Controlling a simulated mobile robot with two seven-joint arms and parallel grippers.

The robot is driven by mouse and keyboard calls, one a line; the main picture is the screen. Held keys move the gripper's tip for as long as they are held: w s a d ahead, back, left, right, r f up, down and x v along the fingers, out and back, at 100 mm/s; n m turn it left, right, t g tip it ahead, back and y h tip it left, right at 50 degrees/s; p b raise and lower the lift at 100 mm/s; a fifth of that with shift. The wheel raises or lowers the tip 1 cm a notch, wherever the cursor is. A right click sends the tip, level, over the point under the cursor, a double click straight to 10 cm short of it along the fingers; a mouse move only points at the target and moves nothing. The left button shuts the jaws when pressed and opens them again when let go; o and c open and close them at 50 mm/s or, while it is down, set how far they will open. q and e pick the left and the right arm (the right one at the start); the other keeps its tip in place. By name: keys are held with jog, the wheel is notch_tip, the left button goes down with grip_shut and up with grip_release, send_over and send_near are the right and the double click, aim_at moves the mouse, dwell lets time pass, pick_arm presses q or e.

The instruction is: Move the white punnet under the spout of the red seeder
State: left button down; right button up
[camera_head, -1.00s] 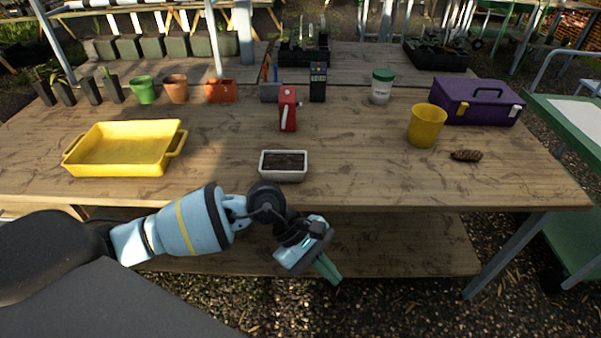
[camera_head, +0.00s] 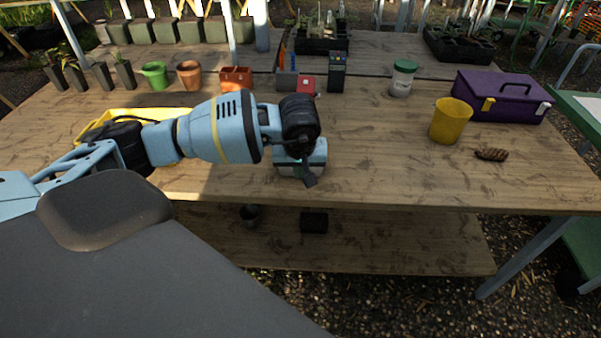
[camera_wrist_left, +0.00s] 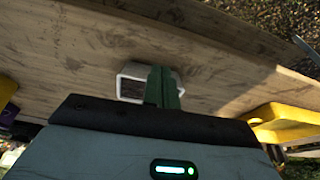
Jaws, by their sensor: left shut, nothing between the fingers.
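The white punnet (camera_wrist_left: 121,83) with dark soil shows in the left wrist view, lying on the wooden table behind my left gripper's green fingers (camera_wrist_left: 162,86). The fingers are shut together with nothing between them and cover the punnet's middle; I cannot tell whether they touch it. In the head view my left gripper (camera_head: 300,157) hangs over the table's front part and hides most or all of the punnet. The red seeder (camera_head: 307,84) stands farther back; only its upper part shows above my left wrist, and its spout is hidden. My right gripper is in no view.
The yellow tray (camera_head: 94,123) is partly behind my left arm. A black device (camera_head: 337,72) stands right of the seeder, and pots line the back left. A white jar (camera_head: 402,80), yellow pot (camera_head: 450,121), pinecone (camera_head: 491,154) and purple toolbox (camera_head: 503,96) are right. The right front tabletop is clear.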

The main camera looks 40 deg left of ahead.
aim_at(300, 182)
pick_arm(q)
jog(key=x, duration=0.8)
jog(key=shift+d+f, duration=0.1)
jog(key=shift+f, duration=0.1)
jog(key=shift+w+a+r, duration=0.2)
jog(key=shift+w+a, duration=0.45)
jog(key=shift+w, duration=0.25)
jog(key=shift+w+a, duration=0.55)
jog(key=shift+w, duration=0.2)
